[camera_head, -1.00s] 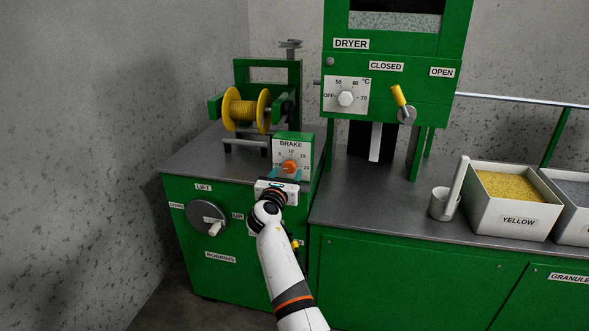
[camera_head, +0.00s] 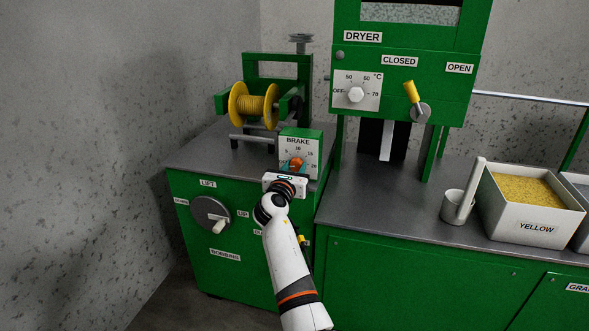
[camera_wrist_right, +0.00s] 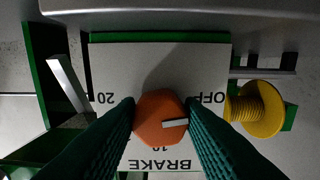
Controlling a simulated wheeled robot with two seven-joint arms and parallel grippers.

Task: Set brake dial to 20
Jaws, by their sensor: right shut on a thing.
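The brake panel (camera_head: 311,150) is a white scale plate on a green box, marked OFF, 5, 10, 15 and 20. Its dial is an orange knob (camera_head: 297,162). In the right wrist view the panel (camera_wrist_right: 110,65) appears upside down, and the knob (camera_wrist_right: 150,111) has a white mark pointing right, on the OFF side. The 20 is on the opposite, left side there. My right gripper (camera_wrist_right: 161,112) is shut on the knob, with one dark green finger on each side. The fingers hide part of the scale. My left gripper is out of view.
A yellow spool (camera_head: 251,105) stands behind the panel to the left. Below are a LIFT dial (camera_head: 205,208) and another small yellow knob. The dryer (camera_head: 400,85) stands to the right. A cup (camera_head: 453,206) and a yellow granule bin (camera_head: 538,235) sit on the right counter.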

